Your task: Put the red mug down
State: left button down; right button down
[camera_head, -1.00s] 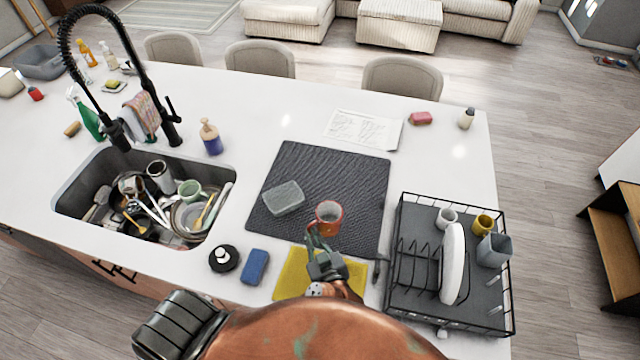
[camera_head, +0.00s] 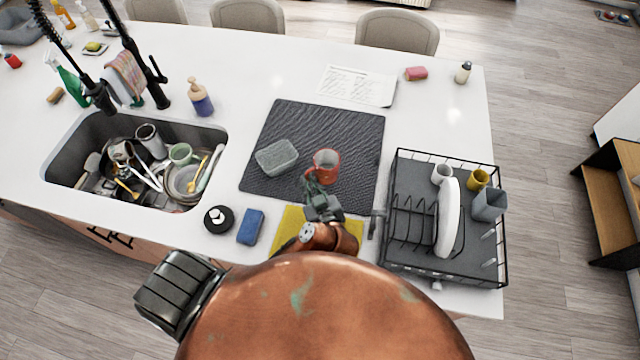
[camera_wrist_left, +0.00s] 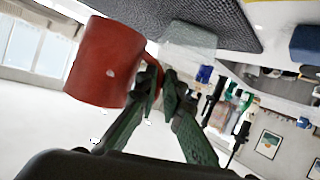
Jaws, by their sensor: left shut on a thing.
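The red mug (camera_head: 326,164) is over the dark ribbed mat (camera_head: 350,190) in the head view, with its grey inside facing up. My left gripper (camera_head: 311,177) is shut on the near left side of the mug, seemingly at its handle. In the left wrist view, the red mug (camera_wrist_left: 104,62) fills the upper left and the green fingers of the left gripper (camera_wrist_left: 160,80) meet at its side. I cannot tell whether the mug's base touches the mat. My right gripper is not in view.
A black dish rack (camera_head: 420,270) stands right, with a white plate (camera_head: 447,218). A yellow cloth (camera_head: 290,222) lies in front. The sink (camera_head: 75,145) is left. The mat's far part is bare.

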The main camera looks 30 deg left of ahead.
aim_at(320, 178)
pick_arm(q)
jog(key=w+f, duration=0.6)
jog(key=shift+w+d+f+b, duration=0.1)
jog(key=shift+w+d+b, duration=0.05)
jog(key=shift+w+b, duration=0.15)
jog(key=shift+w+f, duration=0.1)
jog(key=shift+f, duration=0.25)
notch_tip(320, 178, down, 3)
jog(key=shift+r, duration=0.15)
jog(key=c, duration=2.1)
grip_release()
jog(key=v, duration=1.2)
